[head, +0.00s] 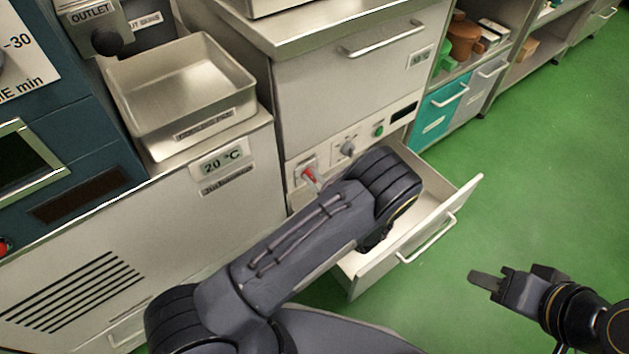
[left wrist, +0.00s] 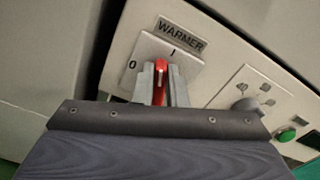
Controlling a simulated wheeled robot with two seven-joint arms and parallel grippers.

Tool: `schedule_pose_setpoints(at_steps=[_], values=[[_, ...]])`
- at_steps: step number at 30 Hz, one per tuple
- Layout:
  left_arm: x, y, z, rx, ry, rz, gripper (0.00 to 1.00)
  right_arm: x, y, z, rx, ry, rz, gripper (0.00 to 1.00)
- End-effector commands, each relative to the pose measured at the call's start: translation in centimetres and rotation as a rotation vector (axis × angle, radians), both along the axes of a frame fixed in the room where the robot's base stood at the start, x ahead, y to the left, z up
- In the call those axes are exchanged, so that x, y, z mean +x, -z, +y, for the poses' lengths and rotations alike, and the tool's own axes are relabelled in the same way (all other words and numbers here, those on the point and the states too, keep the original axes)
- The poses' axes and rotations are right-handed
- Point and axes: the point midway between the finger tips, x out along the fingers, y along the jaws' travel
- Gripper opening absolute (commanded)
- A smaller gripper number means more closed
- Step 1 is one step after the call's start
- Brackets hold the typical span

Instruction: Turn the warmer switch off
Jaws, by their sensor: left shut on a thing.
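The warmer switch is a red lever (left wrist: 160,72) on a pale square plate under a WARMER label, with a 0 mark on its left and an I mark above. Its white line points up, nearer to the I than to the 0. In the head view the red switch (head: 308,173) sits on the cabinet's front panel. My left gripper (left wrist: 161,85) is shut on the lever, one grey finger on each side. In the head view my left arm hides most of that gripper. My right gripper (head: 487,281) hangs over the green floor, away from the cabinet; its finger gap cannot be made out.
A grey knob (head: 347,149) and a green button (head: 378,130) sit right of the switch. An open drawer (head: 440,238) juts out below the panel, under my left arm. A metal tray (head: 205,112) stands on the left unit. The green floor at right is clear.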

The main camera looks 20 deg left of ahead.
Motion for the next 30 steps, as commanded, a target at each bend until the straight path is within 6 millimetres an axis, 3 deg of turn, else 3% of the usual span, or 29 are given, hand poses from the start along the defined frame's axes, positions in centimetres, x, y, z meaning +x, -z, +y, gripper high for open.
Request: schedule_pose_setpoints(at_steps=[30], values=[[-0.7,1.3,0.5,-0.581,0.001,-0.743,0.0,0.0,7.5,0.0,0.0,0.0,0.0,0.36]])
